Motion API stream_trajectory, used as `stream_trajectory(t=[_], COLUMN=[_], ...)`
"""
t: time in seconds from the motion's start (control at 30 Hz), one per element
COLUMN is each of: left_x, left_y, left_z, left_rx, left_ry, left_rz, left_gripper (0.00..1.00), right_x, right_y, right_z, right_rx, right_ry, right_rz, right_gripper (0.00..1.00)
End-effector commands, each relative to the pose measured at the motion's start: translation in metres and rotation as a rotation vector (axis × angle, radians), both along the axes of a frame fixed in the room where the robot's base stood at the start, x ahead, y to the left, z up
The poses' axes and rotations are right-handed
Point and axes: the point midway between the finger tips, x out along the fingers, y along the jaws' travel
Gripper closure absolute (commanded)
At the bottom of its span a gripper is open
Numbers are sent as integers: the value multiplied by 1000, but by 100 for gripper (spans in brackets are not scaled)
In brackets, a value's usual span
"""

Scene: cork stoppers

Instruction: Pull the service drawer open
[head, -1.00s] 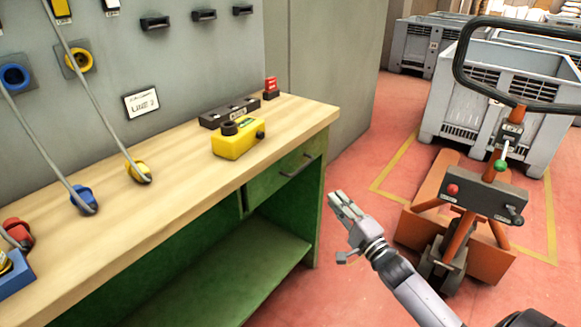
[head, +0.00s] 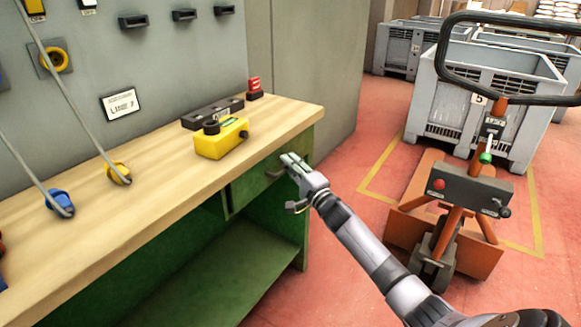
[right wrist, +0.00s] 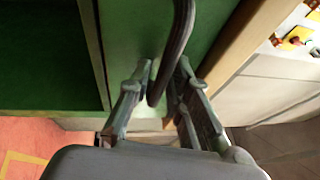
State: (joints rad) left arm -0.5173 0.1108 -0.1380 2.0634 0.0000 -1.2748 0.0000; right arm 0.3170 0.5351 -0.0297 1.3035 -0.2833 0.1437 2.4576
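The service drawer (head: 243,191) is a green front under the right end of the wooden bench top, and it looks shut. Its dark bar handle (head: 272,174) is partly covered by my right gripper (head: 287,160). In the right wrist view the handle (right wrist: 178,40) runs down between the two fingers of my right gripper (right wrist: 164,68). The fingers stand apart, one on each side of the handle, with a gap visible, and do not look closed on it. The green drawer front (right wrist: 130,30) lies just beyond the fingertips. My left gripper is not in view.
On the bench top (head: 160,180) are a yellow box (head: 221,140), a dark block (head: 212,114) and yellow and blue plugs on cables. An orange pallet truck (head: 440,210) stands at right, with grey bins (head: 480,100) behind. Red floor is free between bench and truck.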

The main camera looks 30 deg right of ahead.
Motion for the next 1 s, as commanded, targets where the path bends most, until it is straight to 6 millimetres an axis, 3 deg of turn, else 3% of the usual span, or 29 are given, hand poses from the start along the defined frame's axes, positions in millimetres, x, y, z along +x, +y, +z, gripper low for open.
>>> stream_trajectory(t=[0.27, 0.57, 1.0], left_x=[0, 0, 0], left_y=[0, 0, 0], left_z=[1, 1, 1], left_rx=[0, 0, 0], left_ry=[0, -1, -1], left_rz=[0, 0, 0], left_gripper=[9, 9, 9], right_x=[1, 1, 1], right_y=[0, 0, 0], right_z=[0, 0, -1], right_rx=[0, 0, 1], right_ry=[1, 0, 1], right_rz=[0, 0, 0], right_gripper=[82, 100, 100])
